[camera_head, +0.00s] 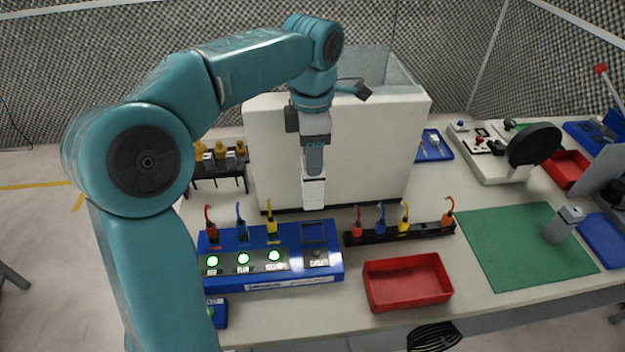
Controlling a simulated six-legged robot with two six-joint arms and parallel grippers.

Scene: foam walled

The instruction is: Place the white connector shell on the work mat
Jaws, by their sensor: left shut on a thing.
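My left gripper (314,172) points straight down in front of the large white box. It is shut on the white connector shell (314,194), which hangs below the fingers, above the back of the blue test unit. The fingers hide the shell's upper part. The green work mat (490,233) lies flat on the table at the right, well away from the shell. A grey upright block (562,224) stands at the mat's right side. My right gripper is not seen.
The blue test unit (270,284) has three lit green lights and plugged cables. A black rack (400,233) holds several coloured connectors. A red tray (407,284) lies between unit and mat. The white box (370,150) stands tall behind. Most of the mat is bare.

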